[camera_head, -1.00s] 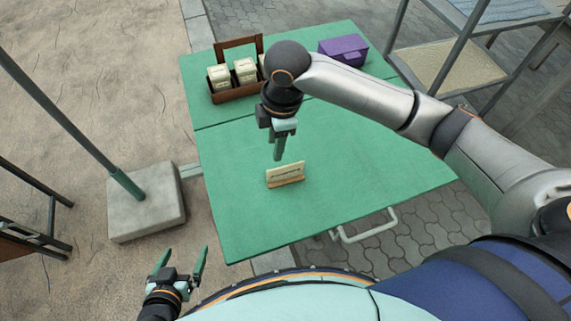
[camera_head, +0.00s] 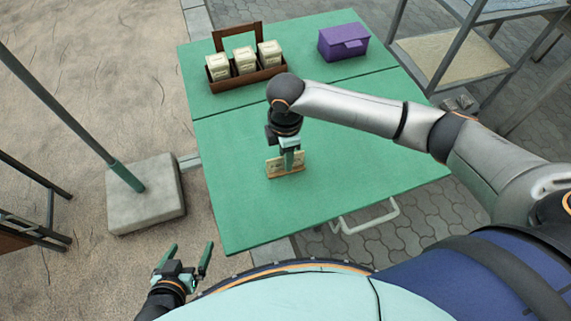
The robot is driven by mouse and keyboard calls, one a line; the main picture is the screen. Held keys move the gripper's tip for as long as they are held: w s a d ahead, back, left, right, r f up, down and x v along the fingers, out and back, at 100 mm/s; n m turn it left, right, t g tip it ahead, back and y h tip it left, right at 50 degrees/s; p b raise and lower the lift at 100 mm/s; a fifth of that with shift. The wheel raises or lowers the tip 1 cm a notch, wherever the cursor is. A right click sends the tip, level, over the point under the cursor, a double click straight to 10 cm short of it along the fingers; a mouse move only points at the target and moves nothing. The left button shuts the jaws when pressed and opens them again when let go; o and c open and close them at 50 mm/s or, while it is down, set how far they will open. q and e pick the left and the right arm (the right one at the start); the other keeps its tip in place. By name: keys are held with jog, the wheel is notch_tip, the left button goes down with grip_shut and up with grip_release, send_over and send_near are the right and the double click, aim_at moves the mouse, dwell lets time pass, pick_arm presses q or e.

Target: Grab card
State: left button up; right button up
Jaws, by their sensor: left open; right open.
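A small cream card (camera_head: 274,166) stands upright in a wooden holder (camera_head: 285,174) on the green table. My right gripper (camera_head: 288,164) points down right at the card, its fingers overlapping the card's middle and hiding part of it. It is open; whether the fingers touch the card I cannot tell. My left gripper (camera_head: 185,260) is open and empty at the lower left, off the table's front left edge and far from the card.
A brown wooden caddy (camera_head: 247,82) with cream boxes (camera_head: 244,60) stands at the back left of the green table (camera_head: 350,150). A purple box (camera_head: 343,42) sits at the back right. A metal shelf (camera_head: 440,60) stands behind right. The table around the card is clear.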

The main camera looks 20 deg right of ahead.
jog(key=shift+f, duration=0.5)
grip_shut()
